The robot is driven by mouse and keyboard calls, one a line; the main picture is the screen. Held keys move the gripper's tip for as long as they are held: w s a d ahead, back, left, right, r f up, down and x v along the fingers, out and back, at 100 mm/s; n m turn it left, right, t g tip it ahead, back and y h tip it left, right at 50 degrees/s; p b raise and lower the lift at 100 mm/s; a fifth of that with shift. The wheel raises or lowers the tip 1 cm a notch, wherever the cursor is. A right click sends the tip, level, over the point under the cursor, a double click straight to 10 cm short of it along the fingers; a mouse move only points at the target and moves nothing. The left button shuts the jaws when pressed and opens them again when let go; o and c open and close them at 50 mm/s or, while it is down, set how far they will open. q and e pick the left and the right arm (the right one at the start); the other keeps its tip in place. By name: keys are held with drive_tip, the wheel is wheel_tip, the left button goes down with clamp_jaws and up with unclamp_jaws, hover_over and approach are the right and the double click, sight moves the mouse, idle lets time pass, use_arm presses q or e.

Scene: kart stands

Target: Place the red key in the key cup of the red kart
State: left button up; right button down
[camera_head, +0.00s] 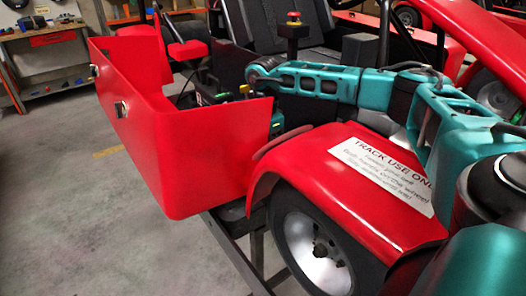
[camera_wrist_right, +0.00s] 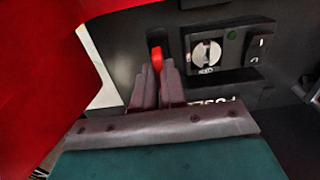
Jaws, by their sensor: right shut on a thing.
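The red kart (camera_head: 200,150) fills the middle of the head view. My right arm reaches over its front wheel into the cockpit. The gripper end is hidden there behind the red side panel. In the right wrist view, my right gripper (camera_wrist_right: 159,72) is shut on the red key (camera_wrist_right: 157,58), whose red end sticks out past the fingertips. The key is in front of the black panel (camera_wrist_right: 185,90), near a dark narrow opening; I cannot tell whether it touches or enters it. I cannot make out the key cup clearly. My left gripper is not in view.
Right of the key is a plate with a round metal key switch (camera_wrist_right: 207,57) and a green light. Red bodywork (camera_wrist_right: 40,70) is close on the left. In the head view, the red fender (camera_head: 330,200) lies below my arm. Clear floor (camera_head: 60,210) lies left.

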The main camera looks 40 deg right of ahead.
drive_tip(key=shift+f, duration=0.55)
drive_tip(key=c, duration=1.2)
unclamp_jaws()
drive_tip(key=shift+f, duration=0.1)
wheel_tip(320, 180, up, 12)
drive_tip(key=shift+r, duration=0.2)
